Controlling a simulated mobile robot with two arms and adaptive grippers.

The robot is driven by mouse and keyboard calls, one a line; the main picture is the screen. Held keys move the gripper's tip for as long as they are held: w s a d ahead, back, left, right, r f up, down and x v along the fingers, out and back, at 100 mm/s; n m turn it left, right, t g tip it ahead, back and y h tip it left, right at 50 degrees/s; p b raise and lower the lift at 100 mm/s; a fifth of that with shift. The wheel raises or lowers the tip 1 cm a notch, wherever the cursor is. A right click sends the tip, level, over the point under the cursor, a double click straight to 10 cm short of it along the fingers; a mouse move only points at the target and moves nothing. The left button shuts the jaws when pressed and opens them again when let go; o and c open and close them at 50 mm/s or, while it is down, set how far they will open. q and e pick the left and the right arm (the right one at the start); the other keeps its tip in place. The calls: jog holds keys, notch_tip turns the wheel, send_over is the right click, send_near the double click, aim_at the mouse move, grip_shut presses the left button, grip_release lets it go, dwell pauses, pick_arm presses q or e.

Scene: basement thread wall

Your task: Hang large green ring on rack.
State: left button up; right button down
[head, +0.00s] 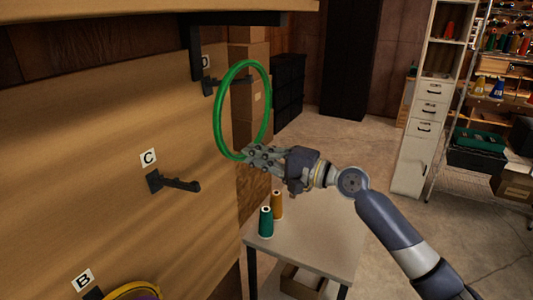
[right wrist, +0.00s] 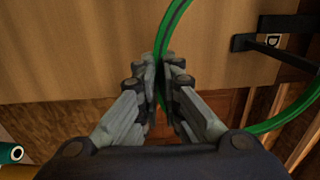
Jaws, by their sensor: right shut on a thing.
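The large green ring (head: 218,112) is upright in the head view, held at its lower edge by my right gripper (head: 250,156). In the right wrist view the ring (right wrist: 173,22) passes between the fingertips of my right gripper (right wrist: 160,75), which is shut on it. The rack is a wooden wall board (head: 90,130) with black hooks. The hook by label D (head: 208,86) shows beside and through the ring's upper part; I cannot tell whether they touch. This hook also shows in the right wrist view (right wrist: 243,42). The hook by label C (head: 178,184) is bare. My left gripper is not in view.
A small table (head: 325,225) below my right arm bears a green thread spool (head: 266,222) and an orange one (head: 277,205). A yellow ring (head: 125,290) shows near label B (head: 83,279). Cardboard boxes (head: 250,95) stand behind the ring. Open floor lies to the right.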

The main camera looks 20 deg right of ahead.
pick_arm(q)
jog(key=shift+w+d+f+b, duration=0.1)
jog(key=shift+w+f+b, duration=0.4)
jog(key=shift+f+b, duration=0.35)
pick_arm(e)
jog(key=w+a+f, duration=0.3)
jog(key=w, duration=0.1)
jog(key=shift+w+a+f, duration=0.2)
jog(key=shift+w+a, duration=0.15)
jog(key=shift+w, duration=0.05)
